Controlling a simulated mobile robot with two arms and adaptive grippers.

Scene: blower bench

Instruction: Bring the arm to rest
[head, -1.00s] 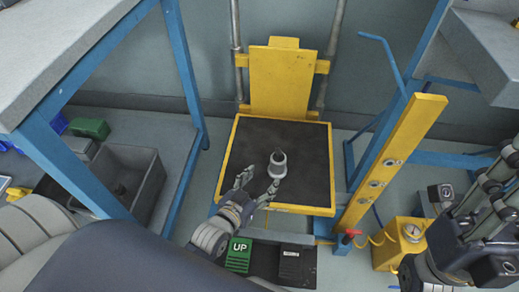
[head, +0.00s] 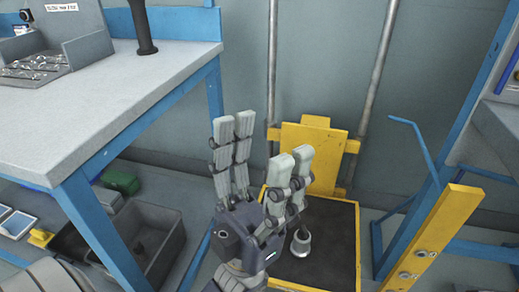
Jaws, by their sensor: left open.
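My left gripper (head: 260,165) is open and empty, raised with its fingers pointing up in front of the yellow-framed lift platform. A small grey-white cylindrical part (head: 301,243) stands on the dark mat of the platform (head: 335,245), just right of and beyond the gripper. The gripper's fingers and palm hide the left part of the platform. My right gripper does not show in this view.
A grey workbench with blue legs (head: 130,105) stands at the left, holding a metal tray of small parts (head: 40,68). A grey bin (head: 150,240) is below it. A yellow post (head: 432,240) and a blue frame (head: 480,110) stand at the right.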

